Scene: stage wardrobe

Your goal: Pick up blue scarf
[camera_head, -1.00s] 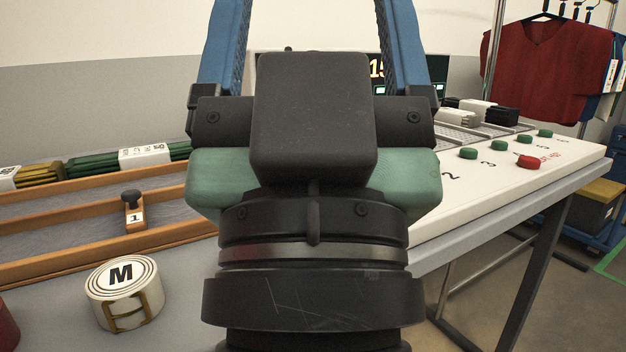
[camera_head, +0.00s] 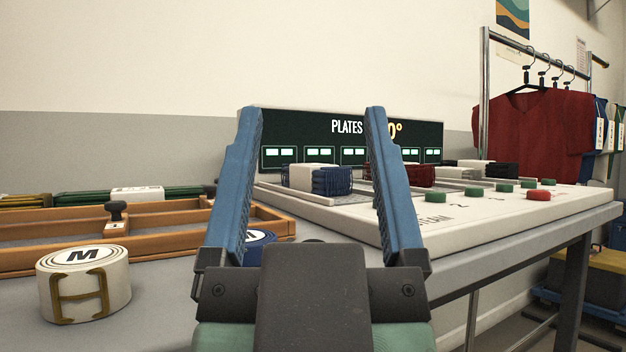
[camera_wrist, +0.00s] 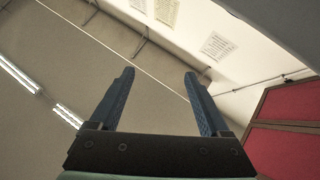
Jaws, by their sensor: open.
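A folded dark blue bundle with a white band, which looks like the blue scarf (camera_head: 332,182), sits on the left part of the white panel in the head view. It shows between my two blue fingers, beyond them. My gripper (camera_head: 312,112) is open and empty, with its fingers pointing up. In the wrist view my gripper (camera_wrist: 159,73) is also open, with only wall and ceiling between the fingers. The wrist view does not show the scarf.
The white panel (camera_head: 470,218) bears a dark red bundle (camera_head: 405,176), black bundles and green and red buttons. A white roll marked M (camera_head: 84,284) stands left. A blue roll (camera_head: 262,238) is partly hidden by my gripper. A wooden tray (camera_head: 165,218) lies behind.

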